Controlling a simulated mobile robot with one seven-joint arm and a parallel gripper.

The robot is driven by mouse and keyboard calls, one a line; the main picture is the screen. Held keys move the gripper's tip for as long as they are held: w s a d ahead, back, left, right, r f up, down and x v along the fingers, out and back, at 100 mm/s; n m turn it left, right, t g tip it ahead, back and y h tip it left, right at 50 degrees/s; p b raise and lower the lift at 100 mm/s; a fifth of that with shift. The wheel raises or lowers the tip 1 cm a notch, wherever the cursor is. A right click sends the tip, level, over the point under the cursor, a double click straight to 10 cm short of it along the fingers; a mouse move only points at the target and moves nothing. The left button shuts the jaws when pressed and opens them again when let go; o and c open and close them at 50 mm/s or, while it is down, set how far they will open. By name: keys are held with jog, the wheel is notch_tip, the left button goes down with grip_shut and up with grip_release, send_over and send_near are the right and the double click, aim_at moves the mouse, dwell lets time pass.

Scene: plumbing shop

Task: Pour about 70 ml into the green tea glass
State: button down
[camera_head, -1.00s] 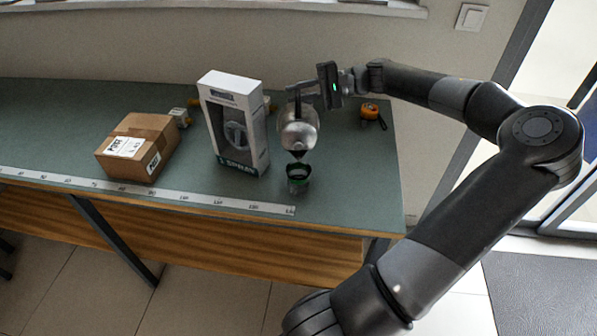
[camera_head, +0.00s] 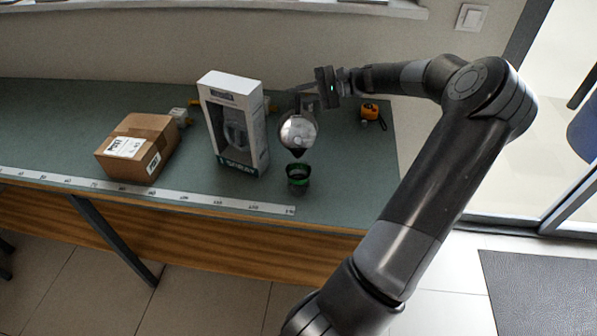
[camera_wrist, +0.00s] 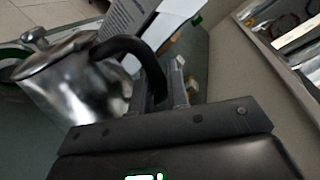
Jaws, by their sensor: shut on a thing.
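The green tea glass (camera_head: 298,178) stands on the bench near its front edge, right of the spray box. A metal teapot (camera_head: 298,132) is held above and just behind the glass, its dark spout tip pointing down toward the glass. My gripper (camera_head: 308,93) is shut on the teapot's black handle, which shows between the fingers in the wrist view (camera_wrist: 160,88). The teapot's shiny body and lid (camera_wrist: 75,75) fill the left of the wrist view, with part of the glass's green rim (camera_wrist: 12,58) beyond. I cannot make out a liquid stream or the level in the glass.
A white spray box (camera_head: 232,125) stands close left of the teapot and glass. A cardboard box (camera_head: 138,147) lies farther left. An orange tape measure (camera_head: 370,112) sits at right. A ruler strip (camera_head: 150,192) runs along the front edge of the green bench (camera_head: 345,190).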

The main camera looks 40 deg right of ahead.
jog(key=shift+w+d+f+m, duration=0.25)
jog(key=shift+w+f+m, duration=0.25)
jog(key=shift+f, duration=0.1)
jog(key=shift+w+d+f+m+y+b, duration=0.15)
jog(key=shift+w+d+f+m+b, duration=0.1)
jog(key=shift+f+m, duration=0.25)
jog(key=shift+w+d+f+m+y+b, duration=0.2)
jog(key=shift+w+f+m, duration=0.1)
jog(key=shift+f, duration=0.3)
